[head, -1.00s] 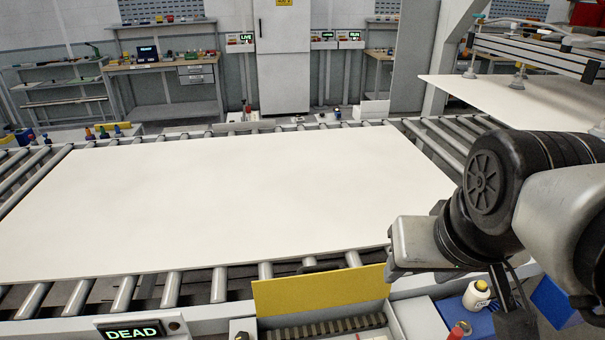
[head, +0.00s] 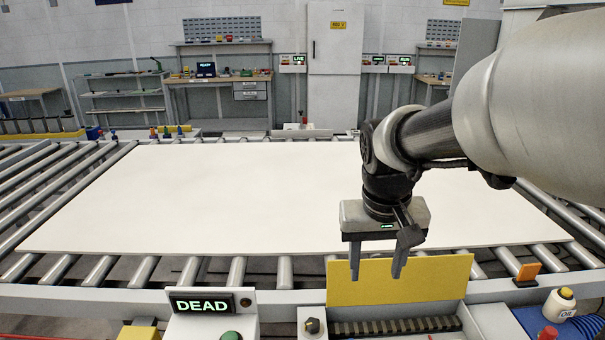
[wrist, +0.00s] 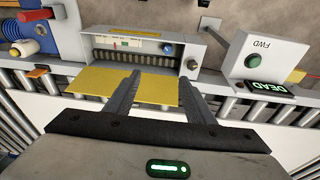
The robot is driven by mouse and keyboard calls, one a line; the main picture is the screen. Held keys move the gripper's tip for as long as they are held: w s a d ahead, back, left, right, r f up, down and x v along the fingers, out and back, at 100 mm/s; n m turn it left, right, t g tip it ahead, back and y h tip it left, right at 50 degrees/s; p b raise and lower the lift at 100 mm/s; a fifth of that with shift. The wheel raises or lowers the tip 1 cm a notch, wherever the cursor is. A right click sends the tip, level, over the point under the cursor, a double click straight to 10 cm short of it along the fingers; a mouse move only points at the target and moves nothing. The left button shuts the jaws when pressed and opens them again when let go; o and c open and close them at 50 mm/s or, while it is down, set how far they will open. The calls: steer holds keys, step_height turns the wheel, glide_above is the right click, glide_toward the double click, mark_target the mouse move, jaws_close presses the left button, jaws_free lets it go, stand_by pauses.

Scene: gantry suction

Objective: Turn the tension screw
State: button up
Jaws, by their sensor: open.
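A dark round screw head on a small grey block (head: 312,326), likely the tension screw, sits at the front of the conveyor, left of a dark toothed chain (head: 395,326). In the wrist view this screw head (wrist: 192,64) shows just past the right fingertip. My gripper (head: 376,272) points down, open and empty, in front of the yellow panel (head: 440,282). Its fingers also show in the wrist view (wrist: 160,80), apart over the yellow panel. They look clear of the screw; the exact gap cannot be told.
A large white sheet (head: 200,200) lies on the rollers behind. A box with a DEAD display (head: 204,304) and a green button (head: 231,336) stands left of the screw. An oil bottle (head: 558,306) stands at the right. In the wrist view a blue knob (wrist: 168,48) shows inside the housing.

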steer(key=w+f+b, duration=0.2)
steer(key=f+b, duration=0.1)
steer(key=f, duration=0.7)
steer(key=w+f+g+b, duration=0.1)
steer(key=f+b, duration=0.3)
steer(key=f, duration=0.7)
steer(key=w+f+g+b, duration=0.1)
steer(key=w+f+b, duration=0.2)
steer(key=f, duration=0.8)
steer(key=shift+w+a+f+y, duration=0.2)
steer(key=shift+w+a+y, duration=0.05)
steer(key=shift+y, duration=0.15)
steer(key=shift+c, duration=0.4)
steer(key=c, duration=1)
steer(key=shift+r, duration=0.1)
steer(key=n+p, duration=0.3)
steer(key=n, duration=0.1)
steer(key=shift+r+n, duration=0.1)
steer(key=shift+n, duration=0.3)
steer(key=n+p, duration=0.3)
steer(key=n, duration=0.2)
steer(key=shift+p, duration=0.3)
steer(key=shift+n, duration=0.3)
